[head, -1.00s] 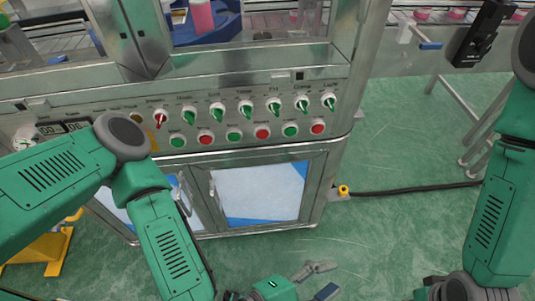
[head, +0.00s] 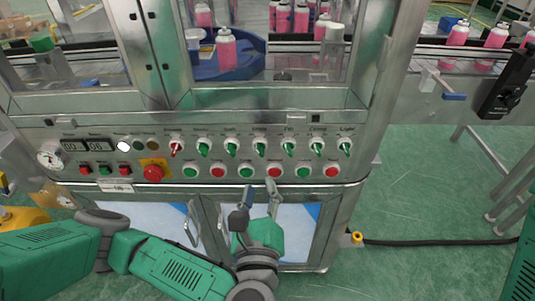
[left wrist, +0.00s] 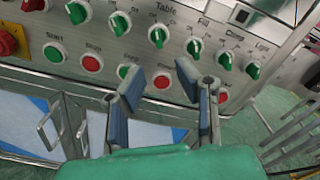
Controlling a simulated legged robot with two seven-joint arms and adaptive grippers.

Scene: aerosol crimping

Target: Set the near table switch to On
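The Table switch (head: 260,148) is a green rotary knob on a white base, in the knob row of the steel control panel. It also shows in the left wrist view (left wrist: 158,36), under the "Table" label; I cannot read its setting for certain. My left gripper (head: 257,193) is open and empty, below this knob and apart from it, near the lower button row. In the left wrist view its two fingers (left wrist: 160,76) stand apart, pointing up at the panel. My right gripper is out of view.
The Fill switch (head: 289,148) and a similar green knob (head: 231,148) flank the Table switch closely. Red and green buttons (head: 275,171) run below. A red emergency stop (head: 153,174) is at left. Door handles (head: 193,221) stick out below the panel.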

